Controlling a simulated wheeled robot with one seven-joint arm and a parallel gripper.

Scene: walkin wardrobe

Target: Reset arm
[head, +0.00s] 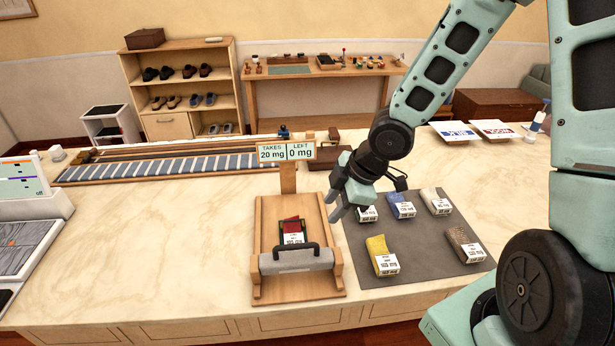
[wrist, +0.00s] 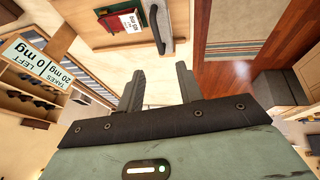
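My gripper (head: 338,207) hangs above the counter, between the wooden stand and the grey mat. In the wrist view its two fingers (wrist: 160,83) are apart with nothing between them, so it is open and empty. My arm reaches in from the upper right, bent at the elbow. The wooden stand (head: 265,215) carries a red and dark green packet with a white label (head: 291,229) and a grey bar with a black handle (head: 297,262). Its sign (head: 286,153) reads "TAKES 20 mg" and "LEFT 0 mg".
The grey mat (head: 421,248) holds several small labelled bundles, including a yellow one (head: 377,247) and a blue one (head: 400,204). A long striped rack (head: 170,164) lies behind. Shoe shelves (head: 186,88) stand at the back. The counter's left middle (head: 150,240) is clear.

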